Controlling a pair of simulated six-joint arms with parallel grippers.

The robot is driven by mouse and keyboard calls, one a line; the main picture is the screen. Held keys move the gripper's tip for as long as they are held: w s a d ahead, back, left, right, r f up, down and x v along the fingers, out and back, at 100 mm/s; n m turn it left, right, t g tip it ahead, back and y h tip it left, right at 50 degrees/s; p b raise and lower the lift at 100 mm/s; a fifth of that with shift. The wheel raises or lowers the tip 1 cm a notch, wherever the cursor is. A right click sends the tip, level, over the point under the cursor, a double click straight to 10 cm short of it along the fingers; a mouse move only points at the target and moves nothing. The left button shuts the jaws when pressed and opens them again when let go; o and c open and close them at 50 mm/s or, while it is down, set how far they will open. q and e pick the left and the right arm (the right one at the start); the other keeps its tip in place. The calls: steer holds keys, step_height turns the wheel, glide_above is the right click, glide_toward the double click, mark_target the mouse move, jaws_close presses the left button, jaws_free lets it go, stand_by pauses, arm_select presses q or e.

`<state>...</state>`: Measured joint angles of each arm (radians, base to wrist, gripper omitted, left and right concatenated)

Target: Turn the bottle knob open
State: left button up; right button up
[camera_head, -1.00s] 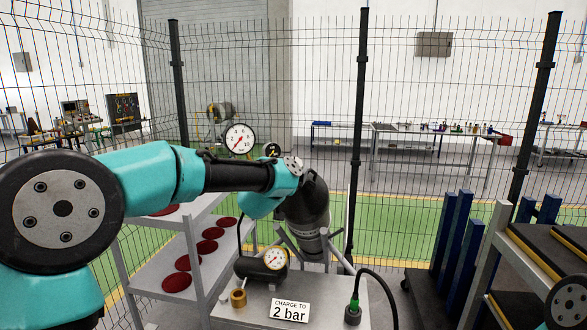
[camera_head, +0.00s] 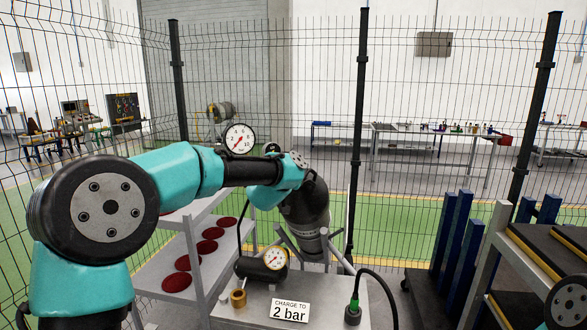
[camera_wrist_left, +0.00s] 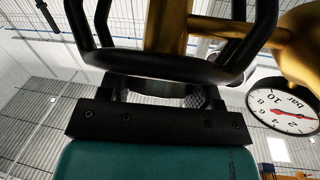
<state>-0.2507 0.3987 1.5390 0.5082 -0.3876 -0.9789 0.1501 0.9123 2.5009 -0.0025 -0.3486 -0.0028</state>
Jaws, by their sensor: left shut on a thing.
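The dark grey bottle (camera_head: 308,215) stands tilted on the bench, with a white pressure gauge (camera_head: 239,139) beside its top. My left arm reaches over to the bottle's top, and its wrist hides the knob and jaws in the head view. In the left wrist view, my left gripper (camera_wrist_left: 160,97) is shut on the knob (camera_wrist_left: 162,88), a greyish part partly hidden behind a black ring. Brass valve parts (camera_wrist_left: 168,25) lie beyond it. The gauge also shows upside down at the right of the wrist view (camera_wrist_left: 287,106). My right gripper is not seen.
On the bench are a small black tank with a gauge (camera_head: 275,259), a brass fitting (camera_head: 238,299), a "CHARGE TO 2 bar" sign (camera_head: 289,310) and a hose with a green connector (camera_head: 353,310). A shelf with red discs (camera_head: 176,282) stands left; wire fence lies behind.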

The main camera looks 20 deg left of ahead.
arm_select(q)
steer(key=c, duration=0.3)
